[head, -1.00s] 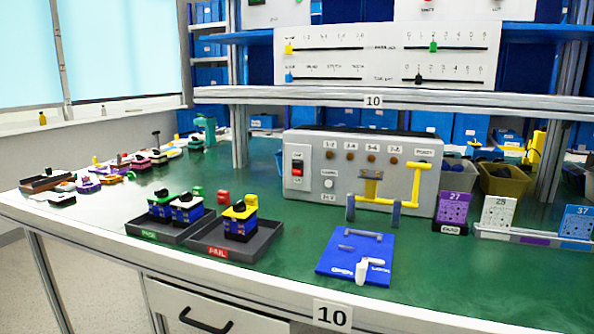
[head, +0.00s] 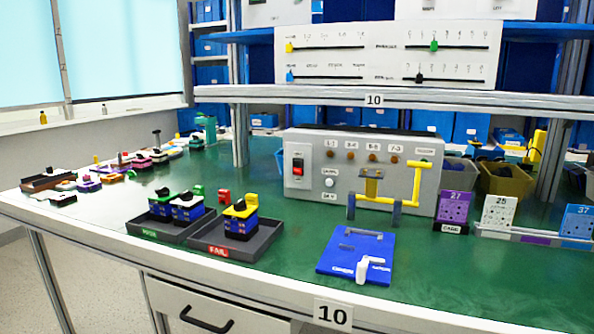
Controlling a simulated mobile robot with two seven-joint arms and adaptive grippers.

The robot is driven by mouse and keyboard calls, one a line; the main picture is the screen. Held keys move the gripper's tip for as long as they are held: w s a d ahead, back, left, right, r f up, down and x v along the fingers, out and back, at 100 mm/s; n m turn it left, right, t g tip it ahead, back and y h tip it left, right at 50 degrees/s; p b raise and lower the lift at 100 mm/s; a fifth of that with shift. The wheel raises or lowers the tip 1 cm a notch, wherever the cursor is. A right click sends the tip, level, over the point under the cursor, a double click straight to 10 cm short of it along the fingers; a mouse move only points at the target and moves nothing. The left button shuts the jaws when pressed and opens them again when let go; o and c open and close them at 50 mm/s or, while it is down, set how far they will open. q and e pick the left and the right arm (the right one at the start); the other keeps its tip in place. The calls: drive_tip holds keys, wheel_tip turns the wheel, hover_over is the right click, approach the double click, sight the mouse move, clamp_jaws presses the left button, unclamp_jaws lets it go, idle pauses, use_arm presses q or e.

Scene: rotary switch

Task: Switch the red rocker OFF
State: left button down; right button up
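The red rocker (head: 298,164) sits in a black frame on the left of the front face of a grey control box (head: 345,200). The box stands on the green bench top. The rocker shows a dark upper part and red below; its tilt is too small to tell surely. Neither of my grippers shows in the head view, and nothing touches the rocker.
A blue plate (head: 356,256) with a white part lies before the box. PASS (head: 157,230) and FAIL (head: 240,248) trays hold coloured switches at the left front. A yellow lever (head: 414,185) juts from the box. Bench left of the box is partly clear.

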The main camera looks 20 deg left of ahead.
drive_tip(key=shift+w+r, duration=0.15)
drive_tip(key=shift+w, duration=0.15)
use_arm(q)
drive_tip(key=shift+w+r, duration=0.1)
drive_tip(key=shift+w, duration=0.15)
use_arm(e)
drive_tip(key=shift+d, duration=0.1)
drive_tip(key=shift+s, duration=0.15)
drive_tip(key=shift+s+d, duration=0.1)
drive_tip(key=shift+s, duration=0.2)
